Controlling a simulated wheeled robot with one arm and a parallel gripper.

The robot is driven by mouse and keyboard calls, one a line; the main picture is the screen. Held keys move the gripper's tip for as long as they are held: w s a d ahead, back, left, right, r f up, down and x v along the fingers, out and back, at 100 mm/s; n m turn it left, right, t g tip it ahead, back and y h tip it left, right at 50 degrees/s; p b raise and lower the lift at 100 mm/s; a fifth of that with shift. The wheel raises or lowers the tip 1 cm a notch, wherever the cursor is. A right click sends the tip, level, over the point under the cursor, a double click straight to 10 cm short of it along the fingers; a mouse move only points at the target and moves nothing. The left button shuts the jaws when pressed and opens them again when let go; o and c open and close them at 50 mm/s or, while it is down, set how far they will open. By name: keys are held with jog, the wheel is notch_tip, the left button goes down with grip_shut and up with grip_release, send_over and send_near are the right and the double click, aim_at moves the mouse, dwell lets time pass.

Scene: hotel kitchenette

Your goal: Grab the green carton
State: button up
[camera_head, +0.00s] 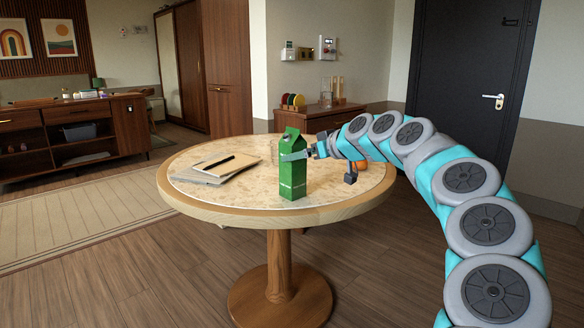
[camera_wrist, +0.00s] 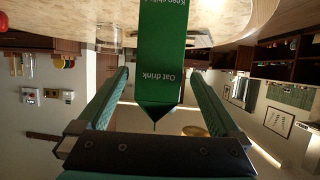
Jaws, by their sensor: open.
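The green carton (camera_head: 293,182) stands upright on the round table (camera_head: 232,213), near its front middle. In the wrist view, which is upside down, the carton (camera_wrist: 162,55) shows "Oat drink" lettering and lies between the two open fingers (camera_wrist: 158,78). Gaps show on both sides of it there, so the jaws are not closed on it.
Notebooks (camera_head: 205,174) with a black pen (camera_head: 217,162) on top lie left of the carton. The table's front left is clear. A wooden cabinet (camera_head: 318,117) stands behind.

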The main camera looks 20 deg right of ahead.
jog(key=x, duration=0.4)
jog(key=shift+w+p, duration=0.3)
jog(key=shift+p, duration=0.1)
jog(key=shift+c, duration=0.2)
grip_shut()
